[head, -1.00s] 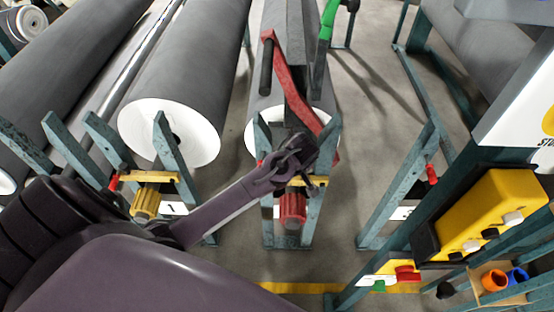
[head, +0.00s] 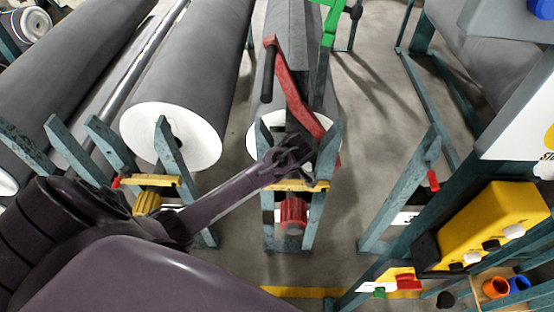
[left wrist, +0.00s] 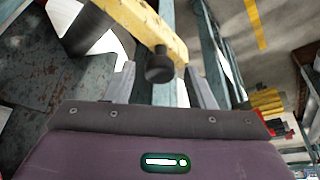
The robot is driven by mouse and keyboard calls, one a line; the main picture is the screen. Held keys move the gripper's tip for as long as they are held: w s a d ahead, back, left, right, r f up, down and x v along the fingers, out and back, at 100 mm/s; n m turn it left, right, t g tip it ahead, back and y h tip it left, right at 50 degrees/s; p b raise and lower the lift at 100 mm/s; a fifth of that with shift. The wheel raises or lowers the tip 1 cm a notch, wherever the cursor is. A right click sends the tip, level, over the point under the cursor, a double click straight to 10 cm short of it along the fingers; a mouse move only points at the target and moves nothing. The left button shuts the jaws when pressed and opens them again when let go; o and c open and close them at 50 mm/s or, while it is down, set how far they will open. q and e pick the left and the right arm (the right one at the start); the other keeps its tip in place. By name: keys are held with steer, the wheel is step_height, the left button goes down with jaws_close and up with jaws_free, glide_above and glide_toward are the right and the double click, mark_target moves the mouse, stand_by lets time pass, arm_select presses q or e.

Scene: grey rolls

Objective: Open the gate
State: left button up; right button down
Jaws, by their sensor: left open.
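The gate appears to be the yellow bar (head: 297,186) across the middle blue-green stand (head: 309,215), below the grey roll's white end. The bar also shows in the left wrist view (left wrist: 143,22), with a black knob (left wrist: 160,66) on it. My left gripper (head: 292,158) is just above the bar at the stand in the head view. In the left wrist view its open fingers (left wrist: 161,88) lie to either side of the knob, with nothing visibly clamped. Whether they touch the knob I cannot tell. My right gripper is not in view.
A red lever (head: 290,85) with a black handle stands close behind my left gripper. A red cylinder (head: 292,213) is under the bar. Another stand with a yellow bar (head: 151,180) is to the left. A yellow control box (head: 493,228) is at right. Floor right of the middle stand is clear.

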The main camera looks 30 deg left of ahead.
mark_target(289, 183)
arm_select(q)
jaws_close()
steer(key=shift+w+d+r+p, duration=0.2)
steer(key=shift+r+p, duration=0.1)
steer(key=shift+r, duration=0.1)
steer(key=d+r+y, duration=0.1)
steer(key=w+d+r+g+y+p, duration=0.1)
steer(key=r, duration=0.1)
steer(key=shift+w+r+m+y+p, duration=0.1)
steer(key=shift+m+y+p, duration=0.2)
steer(key=shift+w+d+r+g+y, duration=0.2)
steer(key=shift+d+r+g+y, duration=0.25)
steer(key=shift+r+g+y, duration=0.05)
steer(key=shift+c, duration=0.7)
jaws_free()
steer(key=shift+o, duration=0.7)
